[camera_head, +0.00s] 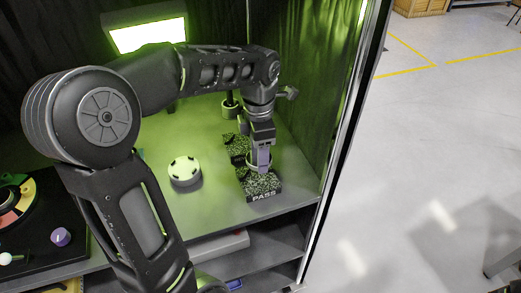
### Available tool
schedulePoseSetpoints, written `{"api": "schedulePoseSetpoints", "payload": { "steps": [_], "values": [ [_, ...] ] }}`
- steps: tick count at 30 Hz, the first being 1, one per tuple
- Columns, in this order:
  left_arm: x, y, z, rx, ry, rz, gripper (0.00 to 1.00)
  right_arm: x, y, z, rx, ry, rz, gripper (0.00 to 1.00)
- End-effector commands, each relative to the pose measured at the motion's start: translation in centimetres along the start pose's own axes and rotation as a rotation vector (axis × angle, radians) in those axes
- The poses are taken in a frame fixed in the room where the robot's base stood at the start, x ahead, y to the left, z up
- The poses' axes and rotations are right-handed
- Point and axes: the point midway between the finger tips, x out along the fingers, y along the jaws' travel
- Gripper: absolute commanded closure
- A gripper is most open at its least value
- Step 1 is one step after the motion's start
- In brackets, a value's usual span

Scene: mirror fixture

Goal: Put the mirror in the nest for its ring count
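One arm enters from the bottom left, bends at a large elbow and reaches right; I take it as my left. Its gripper (260,160) points down over a dark speckled nest marked PASS (262,186) at the shelf's right side. A pale round rim shows at the fingertips, low over or touching the nest; it may be the mirror, but it is too small to tell. Whether the fingers are shut on it is unclear. A second speckled nest (236,146) lies behind, partly hidden by the arm. My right gripper is not in view.
A white round fixture with dark notches (185,171) stands left of the nests. A lit panel (147,35) is behind. A dark pot-like holder (230,108) stands at the back. A black panel with a coloured dial (15,200) is at left. The cabinet's edge post (345,150) bounds the right.

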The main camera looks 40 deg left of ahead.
Motion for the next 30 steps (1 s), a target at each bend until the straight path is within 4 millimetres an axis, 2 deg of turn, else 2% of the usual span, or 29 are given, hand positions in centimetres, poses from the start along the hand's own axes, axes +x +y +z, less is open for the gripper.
{"api": "schedulePoseSetpoints", "payload": {
  "steps": [11, 30],
  "values": [
    [0.4, 0.0, 0.0, 0.001, 0.0, 0.0, 0.87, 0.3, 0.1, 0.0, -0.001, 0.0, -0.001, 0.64],
    [5.5, 0.0, 0.0, 0.001, 0.0, 0.0, 0.87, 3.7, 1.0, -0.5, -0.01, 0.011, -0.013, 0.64]
  ]
}}
